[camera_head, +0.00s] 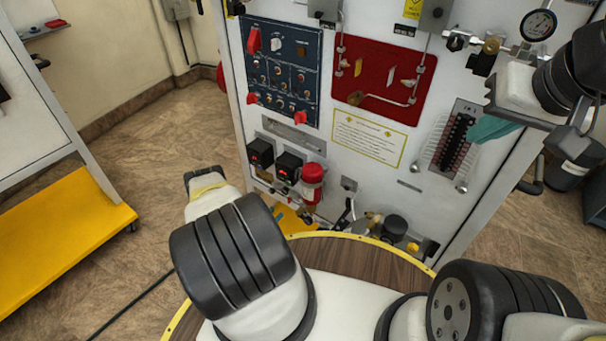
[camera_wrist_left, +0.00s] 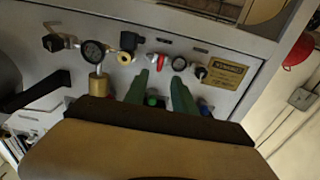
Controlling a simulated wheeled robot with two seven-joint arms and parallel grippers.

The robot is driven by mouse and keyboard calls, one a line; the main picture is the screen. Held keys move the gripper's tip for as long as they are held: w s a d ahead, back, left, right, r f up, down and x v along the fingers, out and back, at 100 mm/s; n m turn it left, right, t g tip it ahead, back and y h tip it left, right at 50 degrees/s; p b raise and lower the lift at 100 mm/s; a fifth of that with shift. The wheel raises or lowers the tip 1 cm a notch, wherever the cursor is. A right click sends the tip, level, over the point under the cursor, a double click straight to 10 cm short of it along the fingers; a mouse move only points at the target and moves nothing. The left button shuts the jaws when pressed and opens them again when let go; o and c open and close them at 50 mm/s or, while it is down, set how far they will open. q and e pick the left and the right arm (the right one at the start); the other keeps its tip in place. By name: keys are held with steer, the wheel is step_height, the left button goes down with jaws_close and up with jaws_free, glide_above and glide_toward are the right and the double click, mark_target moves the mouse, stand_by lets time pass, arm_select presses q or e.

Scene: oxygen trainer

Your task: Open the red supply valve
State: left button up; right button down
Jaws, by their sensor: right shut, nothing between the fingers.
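In the left wrist view a small red and white knob (camera_wrist_left: 158,60) sits on the pale panel, just beyond the fingertips; it looks like the red supply valve, but no label is readable. My left gripper (camera_wrist_left: 160,80) has its green fingers apart with nothing visible between the tips. The tips point at the knob; I cannot tell whether they touch it. In the head view the left fingers are hidden. My right gripper (camera_head: 490,129) is shut and empty, its teal fingers in front of the panel's right part, by a dark terminal strip (camera_head: 457,140).
The wrist view also shows a gauge (camera_wrist_left: 93,50), a brass fitting (camera_wrist_left: 128,42), a black knob (camera_wrist_left: 200,72) and a yellow plate (camera_wrist_left: 228,72). The head view shows a blue switch panel (camera_head: 283,65), a red panel (camera_head: 380,75) and a yellow cart (camera_head: 70,235).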

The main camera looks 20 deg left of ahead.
mark_target(289, 200)
arm_select(q)
steer(key=x, duration=0.7)
steer(key=shift+w, duration=0.25)
steer(key=shift+d, duration=0.1)
jaws_close()
